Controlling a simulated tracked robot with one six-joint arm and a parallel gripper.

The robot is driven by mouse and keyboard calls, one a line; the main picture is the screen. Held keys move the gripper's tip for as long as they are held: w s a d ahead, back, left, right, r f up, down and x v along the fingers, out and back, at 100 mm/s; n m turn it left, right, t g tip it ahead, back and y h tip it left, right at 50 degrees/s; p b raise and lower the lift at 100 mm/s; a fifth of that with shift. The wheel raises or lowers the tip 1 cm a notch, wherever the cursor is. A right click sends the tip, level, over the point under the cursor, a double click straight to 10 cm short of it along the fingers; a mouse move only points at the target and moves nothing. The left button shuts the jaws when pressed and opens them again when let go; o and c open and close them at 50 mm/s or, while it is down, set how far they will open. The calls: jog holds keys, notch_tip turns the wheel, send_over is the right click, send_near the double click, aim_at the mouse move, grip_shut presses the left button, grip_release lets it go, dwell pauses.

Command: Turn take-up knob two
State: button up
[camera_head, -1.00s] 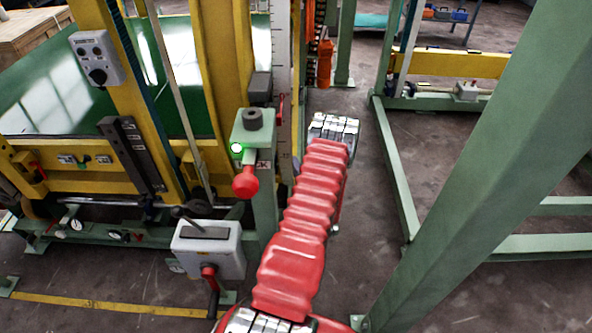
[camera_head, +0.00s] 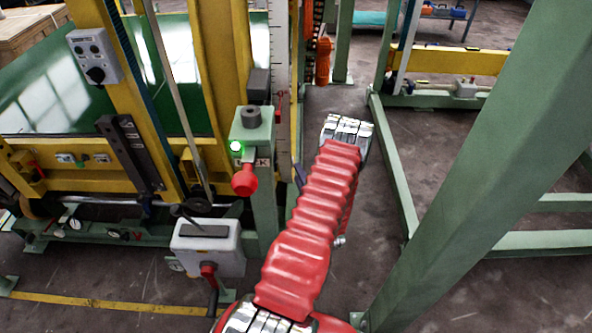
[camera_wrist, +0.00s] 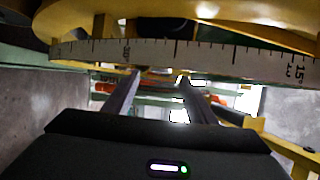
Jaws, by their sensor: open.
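Several small round knob-like or dial-like parts (camera_head: 75,223) sit along the green lower beam of the yellow machine at the left in the head view. They are too small to read, and I cannot tell which is take-up knob two. In the wrist view, the two dark fingers of my gripper (camera_wrist: 160,93) are open with nothing seen between them. They point under a curved yellow part that carries a white scale (camera_wrist: 178,52).
A green post (camera_head: 263,200) with a green lamp and red knob (camera_head: 244,181) stands left of my arm. A grey box with a crank (camera_head: 208,246) is below it. A thick green beam (camera_head: 480,170) crosses at the right. Bare floor shows between arm and beam.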

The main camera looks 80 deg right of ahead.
jog(key=v, duration=0.8)
jog(key=shift+s+a, duration=0.2)
jog(key=shift+a, duration=0.15)
jog(key=shift+f, duration=0.1)
